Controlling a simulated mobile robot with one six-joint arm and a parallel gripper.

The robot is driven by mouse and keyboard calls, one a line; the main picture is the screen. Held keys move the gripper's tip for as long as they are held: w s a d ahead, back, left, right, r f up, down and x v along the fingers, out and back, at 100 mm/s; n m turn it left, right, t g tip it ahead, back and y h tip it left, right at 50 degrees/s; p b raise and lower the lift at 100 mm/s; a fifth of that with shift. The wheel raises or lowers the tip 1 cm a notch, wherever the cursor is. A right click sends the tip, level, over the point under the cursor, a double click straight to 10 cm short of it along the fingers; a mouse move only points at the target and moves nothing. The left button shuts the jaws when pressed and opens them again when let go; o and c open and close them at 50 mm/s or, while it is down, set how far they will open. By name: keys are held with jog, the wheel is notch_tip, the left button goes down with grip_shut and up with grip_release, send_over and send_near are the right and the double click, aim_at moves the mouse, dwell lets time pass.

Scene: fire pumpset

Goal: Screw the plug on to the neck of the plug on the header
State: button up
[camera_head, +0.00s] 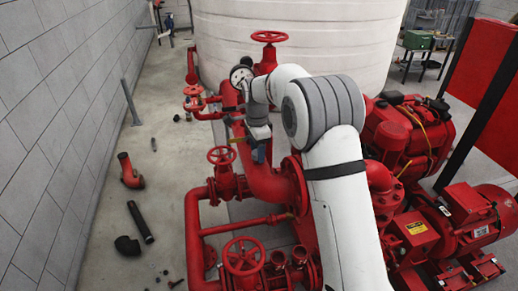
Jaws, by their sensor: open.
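The red header pipework (268,183) runs through the middle of the view, with flanges and handwheels. My white arm reaches up from the bottom and bends down over it. My gripper (260,155) is at the arm's end, pointing down just above the thick red pipe. It is small in the view and partly merged with the pipes behind it; I cannot tell whether it touches anything. I see nothing clearly held in it. I cannot make out the plug or its neck; they are too small or hidden by my arm and the pipes.
A red elbow (130,172), a black pipe (141,222) and a black elbow (127,246) lie on the floor. A white tank (350,40) stands behind.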

jog(key=n, duration=0.7)
jog(key=shift+c, duration=0.4)
jog(key=c, duration=0.9)
jog(key=m, duration=0.3)
jog(key=shift+c, duration=0.3)
jog(key=o, duration=1.3)
jog(key=shift+m, duration=0.3)
jog(key=shift+c, duration=0.2)
